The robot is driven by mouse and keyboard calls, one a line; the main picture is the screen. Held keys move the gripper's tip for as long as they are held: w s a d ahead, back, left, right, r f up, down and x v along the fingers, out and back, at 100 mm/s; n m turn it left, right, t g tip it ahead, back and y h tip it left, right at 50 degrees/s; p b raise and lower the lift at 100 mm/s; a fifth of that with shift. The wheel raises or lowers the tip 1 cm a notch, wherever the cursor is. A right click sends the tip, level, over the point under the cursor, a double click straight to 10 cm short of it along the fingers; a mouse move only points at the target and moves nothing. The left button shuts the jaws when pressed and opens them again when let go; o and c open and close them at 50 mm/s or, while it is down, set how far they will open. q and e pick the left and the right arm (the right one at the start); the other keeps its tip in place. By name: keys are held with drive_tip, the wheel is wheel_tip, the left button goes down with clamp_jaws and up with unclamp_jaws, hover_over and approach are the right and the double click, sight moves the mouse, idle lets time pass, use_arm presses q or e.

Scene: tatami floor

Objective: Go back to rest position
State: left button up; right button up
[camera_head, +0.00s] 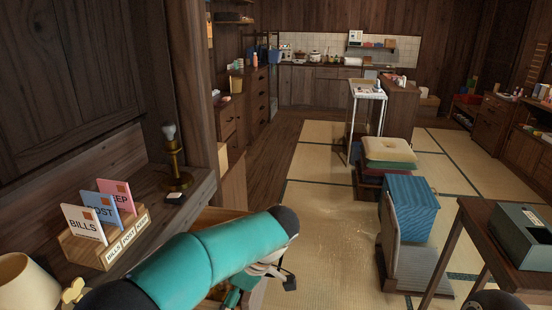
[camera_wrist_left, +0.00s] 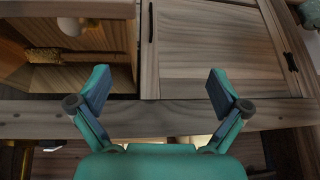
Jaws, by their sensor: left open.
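My left arm, teal with black joints, reaches across the bottom of the head view, in front of a wooden desk (camera_head: 150,185). Its gripper is mostly hidden behind the arm there. In the left wrist view my left gripper (camera_wrist_left: 160,88) has its two fingers spread wide with nothing between them. Beyond the fingers are an open wooden compartment (camera_wrist_left: 20,75) on the left and a closed wooden panel (camera_wrist_left: 205,45) with dark fittings on the right. The fingers appear in front of the wooden edge; contact cannot be told. My right gripper does not show.
The desk holds a letter rack (camera_head: 92,250) with bills, post and keep cards, a brass lamp (camera_head: 175,160) and a lampshade (camera_head: 25,284). A brush-like item (camera_wrist_left: 75,56) lies in the compartment. Right are a blue box (camera_head: 410,205) and a table (camera_head: 480,215). Tatami (camera_head: 320,225) lies clear between.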

use_arm(q)
drive_tip(key=s+a+f+g+h+p, duration=0.1)
drive_tip(key=s+a+f+g+p, duration=0.15)
drive_tip(key=s+a+f, duration=0.35)
drive_tip(key=s+a+f+g+h+p, duration=0.25)
drive_tip(key=s+a+f, duration=0.2)
drive_tip(key=f, duration=0.35)
drive_tip(key=s+d+f+m+t+h+p, duration=0.1)
drive_tip(key=s+d+f+m+h, duration=0.2)
drive_tip(key=s+d+f+m, duration=0.35)
drive_tip(key=s+d+f+m+t+h, duration=0.1)
drive_tip(key=s+d+f+m+h, duration=0.25)
drive_tip(key=s, duration=0.65)
drive_tip(key=w+m+t, duration=0.1)
drive_tip(key=w+m, duration=0.1)
drive_tip(key=w+a+m+t, duration=0.1)
drive_tip(key=w+m+t, duration=0.1)
drive_tip(key=w, duration=0.1)
drive_tip(key=shift+a+f+m+t, duration=0.2)
drive_tip(key=shift+m+t, duration=0.1)
drive_tip(key=shift+m, duration=0.1)
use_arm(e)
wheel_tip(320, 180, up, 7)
use_arm(q)
drive_tip(key=shift+c, duration=0.2)
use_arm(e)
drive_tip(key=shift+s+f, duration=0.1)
